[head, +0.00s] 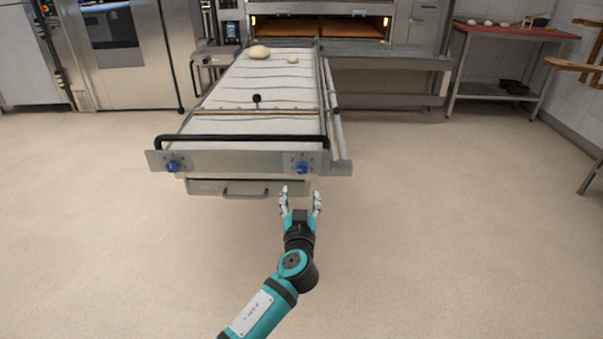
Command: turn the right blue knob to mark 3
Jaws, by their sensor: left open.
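The right blue knob (301,167) sits on the right part of the steel front panel (235,161) of a long loader table. Its pointer and the marks around it are too small to read. The left blue knob (172,166) sits at the panel's other end. My left gripper (301,191) is open and empty. In the picture its fingertips are just below the right knob, pointing up toward it, and apart from it. My right gripper does not show.
A black handlebar (240,139) runs above the panel, and a drawer handle (245,192) is below it. Dough pieces (259,52) lie on the loader's far end, before the lit oven (320,27). A red-topped table (515,30) stands at the back right. The near floor is clear.

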